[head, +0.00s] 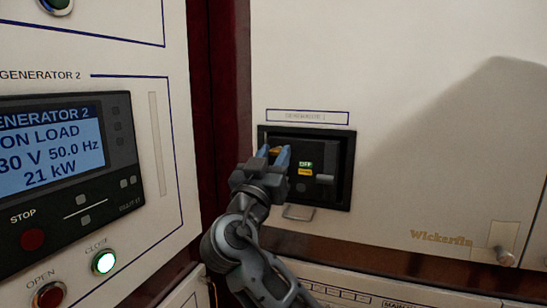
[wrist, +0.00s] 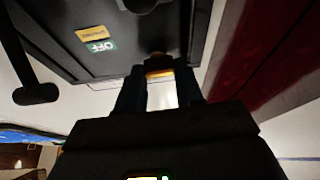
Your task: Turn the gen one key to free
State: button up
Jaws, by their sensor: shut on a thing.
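The generator 1 breaker (head: 325,150) is a black recessed unit in the cream panel, under a faint label that seems to read GENERATOR 1. A green OFF flag (head: 306,164) and a yellow flag (head: 306,172) show on its face; they also show in the wrist view (wrist: 97,46). My gripper (head: 277,156) is at the left part of the breaker, shut on a small brass-orange and silvery key (wrist: 160,92). The key's far end meets a dark part of the breaker. Its exact angle and any position marks are hidden by the fingers.
The generator 2 panel (head: 75,130) stands close on the left, with a lit display, a red STOP button (head: 32,239) and a lit CLOSE button (head: 104,262).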

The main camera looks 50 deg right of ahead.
jog(key=shift+n, duration=0.3)
jog(key=n+t+y, duration=0.1)
jog(key=n, duration=0.2)
jog(key=n+t+y+p, duration=0.1)
jog(key=n+t, duration=0.1)
jog(key=shift+r+n, duration=0.15)
jog(key=shift+n, duration=0.25)
jog(key=n+p, duration=0.2)
jog(key=n+t+y+p, duration=0.1)
jog(key=n, duration=0.1)
jog(key=n+y+p, duration=0.1)
jog(key=n+p, duration=0.1)
jog(key=shift+s+r+t+p, duration=0.1)
jog(key=shift+r+t+p, duration=0.2)
jog(key=shift+p, duration=0.05)
jog(key=n+y+p, duration=0.2)
jog(key=n+p, duration=0.3)
jog(key=p, duration=0.2)
jog(key=shift+r, duration=0.1)
jog(key=n+p, duration=0.1)
jog(key=n+y+p, duration=0.1)
jog(key=shift+f+n, duration=0.2)
jog(key=shift+n, duration=0.1)
jog(key=shift+f+n+y+p, duration=0.1)
jog(key=shift+n+y+p, duration=0.3)
jog(key=shift+n, duration=0.7)
jog(key=o, duration=1)
jog(key=shift+o, duration=0.2)
